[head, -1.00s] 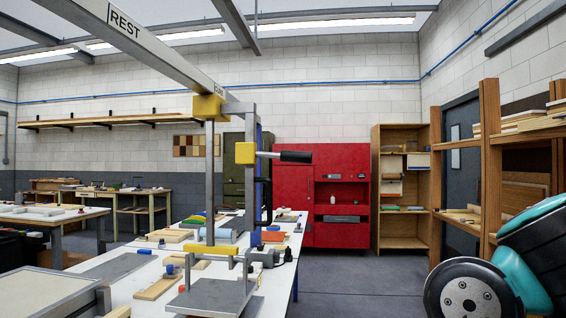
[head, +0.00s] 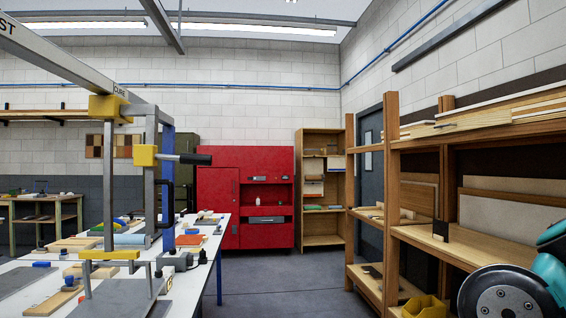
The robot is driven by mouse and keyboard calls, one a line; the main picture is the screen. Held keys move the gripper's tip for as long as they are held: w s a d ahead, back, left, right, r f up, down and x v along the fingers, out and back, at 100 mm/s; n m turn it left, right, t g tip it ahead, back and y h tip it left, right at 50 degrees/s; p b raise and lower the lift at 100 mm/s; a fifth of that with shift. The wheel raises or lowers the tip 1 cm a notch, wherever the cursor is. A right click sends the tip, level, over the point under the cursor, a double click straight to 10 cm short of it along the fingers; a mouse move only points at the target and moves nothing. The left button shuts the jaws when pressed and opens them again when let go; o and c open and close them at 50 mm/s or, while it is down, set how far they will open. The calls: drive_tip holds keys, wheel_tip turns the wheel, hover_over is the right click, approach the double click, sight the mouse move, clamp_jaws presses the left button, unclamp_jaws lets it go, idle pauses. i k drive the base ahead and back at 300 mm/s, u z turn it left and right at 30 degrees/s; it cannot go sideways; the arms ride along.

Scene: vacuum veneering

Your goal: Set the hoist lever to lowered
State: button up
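The hoist stands over the white table at left, with a grey overhead beam (head: 70,55) and a yellow trolley block (head: 106,108). The likely hoist lever (head: 194,159) has a black grip and sticks out roughly level to the right from a yellow block (head: 145,156) on the upright. Below, a grey plate (head: 118,302) hangs or rests under a yellow crossbar (head: 108,255); I cannot tell which. My gripper is out of view. Only a teal and black part of my arm shows at the lower right, well apart from the lever.
The white table (head: 205,262) holds boards and small tools. A red cabinet (head: 225,185) and a wooden bookcase (head: 321,225) stand at the back. A wooden rack (head: 394,210) lines the right, with a yellow bin (head: 425,307) low down. Grey floor (head: 285,285) between table and rack is clear.

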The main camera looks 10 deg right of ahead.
sight(185, 158)
drive_tip(key=z, duration=0.95)
drive_tip(key=i, duration=0.75)
drive_tip(key=u, duration=0.5)
